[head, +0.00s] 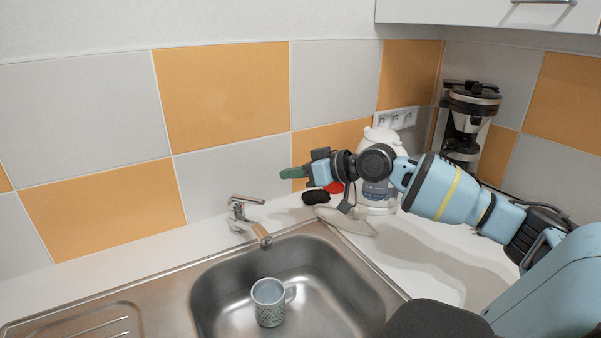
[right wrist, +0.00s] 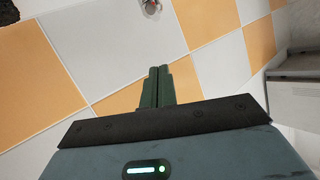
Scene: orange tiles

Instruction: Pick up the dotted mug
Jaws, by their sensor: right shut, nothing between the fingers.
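The dotted mug (head: 269,303) stands upright in the sink basin in the head view, with its open top facing up and its handle to the right. My right gripper (head: 283,173) is above the counter behind the sink, up and to the right of the mug and well apart from it. Its green fingers point left in the head view. In the right wrist view the fingers (right wrist: 157,72) are together with nothing between them. The mug does not show in the right wrist view. My left gripper is not in view.
The sink (head: 340,291) has a faucet (head: 250,222) at its back edge. A white container (head: 376,192), a black sponge-like item (head: 316,197) and a red item (head: 334,187) stand behind my right arm. A coffee maker (head: 468,120) is in the corner. A cabinet (head: 480,14) hangs above.

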